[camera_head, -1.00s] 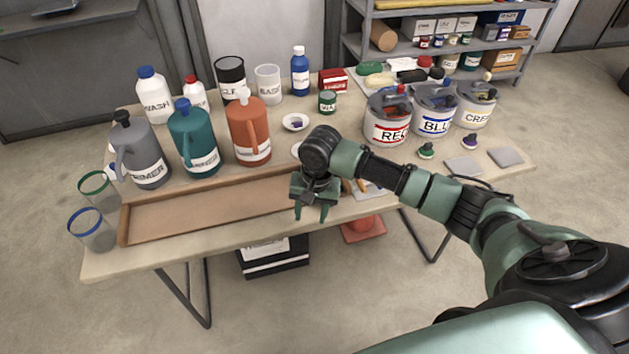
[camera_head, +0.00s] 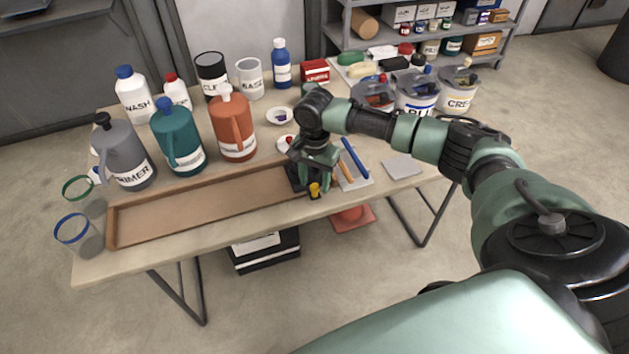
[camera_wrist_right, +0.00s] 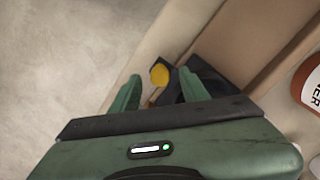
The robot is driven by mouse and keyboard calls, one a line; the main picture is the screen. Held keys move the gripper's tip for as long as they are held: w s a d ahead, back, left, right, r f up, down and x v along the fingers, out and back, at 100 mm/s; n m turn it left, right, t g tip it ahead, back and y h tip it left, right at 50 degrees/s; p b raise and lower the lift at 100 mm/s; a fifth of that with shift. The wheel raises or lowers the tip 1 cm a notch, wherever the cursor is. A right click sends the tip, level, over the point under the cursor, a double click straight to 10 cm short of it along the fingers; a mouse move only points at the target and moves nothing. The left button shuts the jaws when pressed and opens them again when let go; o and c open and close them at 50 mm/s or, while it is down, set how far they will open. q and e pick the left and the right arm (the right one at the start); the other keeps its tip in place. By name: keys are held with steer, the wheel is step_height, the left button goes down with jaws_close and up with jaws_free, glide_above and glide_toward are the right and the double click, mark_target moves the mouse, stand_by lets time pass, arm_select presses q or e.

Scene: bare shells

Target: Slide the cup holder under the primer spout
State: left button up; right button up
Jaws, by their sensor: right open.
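The cup holder (camera_head: 296,181) is a dark piece at the right end of a wooden channel (camera_head: 200,208), with a yellow knob (camera_head: 314,190) on its front side. My right gripper (camera_head: 318,177) is open over that end and partly hides the holder. In the right wrist view the yellow knob (camera_wrist_right: 159,74) shows between the two open fingers (camera_wrist_right: 160,92), with the dark holder (camera_wrist_right: 207,73) beside it; contact cannot be told. The grey primer jug (camera_head: 126,155) stands behind the channel's left end; its spout cannot be made out. My left gripper is not in view.
A teal jug (camera_head: 177,140) and an orange jug (camera_head: 232,125) stand behind the channel. Two clear cups with green (camera_head: 82,192) and blue (camera_head: 78,233) rims are at the left end. The channel floor left of the holder is clear.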

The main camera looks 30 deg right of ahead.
steer(key=shift+f, duration=0.45)
jaws_close()
stand_by(1.1)
